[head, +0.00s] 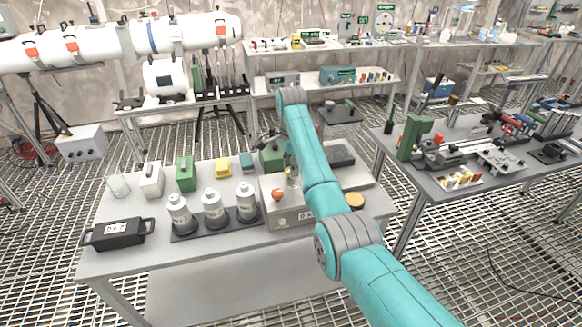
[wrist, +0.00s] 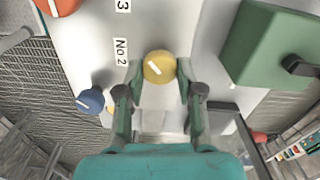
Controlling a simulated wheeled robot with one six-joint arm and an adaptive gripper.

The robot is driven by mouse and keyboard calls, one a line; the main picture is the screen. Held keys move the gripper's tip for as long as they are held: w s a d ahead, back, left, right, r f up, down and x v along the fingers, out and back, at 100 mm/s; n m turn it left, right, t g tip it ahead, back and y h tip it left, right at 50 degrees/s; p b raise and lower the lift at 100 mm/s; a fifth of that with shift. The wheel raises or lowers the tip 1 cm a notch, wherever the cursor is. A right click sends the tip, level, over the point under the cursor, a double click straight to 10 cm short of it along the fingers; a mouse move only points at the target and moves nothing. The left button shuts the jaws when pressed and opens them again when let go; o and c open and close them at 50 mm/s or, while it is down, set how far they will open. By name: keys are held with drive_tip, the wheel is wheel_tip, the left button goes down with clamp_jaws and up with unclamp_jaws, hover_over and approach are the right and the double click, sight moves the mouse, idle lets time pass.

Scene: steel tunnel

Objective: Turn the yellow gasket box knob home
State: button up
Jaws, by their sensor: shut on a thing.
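The yellow knob (wrist: 160,67) is round, with a short pale pointer line slanting on its face. In the wrist view it sits between the two fingertips of my gripper (wrist: 160,74), which is shut on it from left and right. A "No.2" label lies just left of the knob on the pale panel (wrist: 72,40). In the head view my gripper (head: 290,168) is down at the grey box (head: 290,218) on the near table, partly hidden by my arm. Any home mark beside the knob cannot be made out.
A red knob (wrist: 60,4) and a blue knob (wrist: 90,100) lie left of my gripper in the wrist view. A green box (wrist: 265,45) with a black knob stands close on the right. White bottles (head: 213,208) stand left of the grey box.

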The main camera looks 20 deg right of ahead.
idle(0.3)
drive_tip(key=o, duration=1.2)
drive_tip(key=shift+c, duration=0.2)
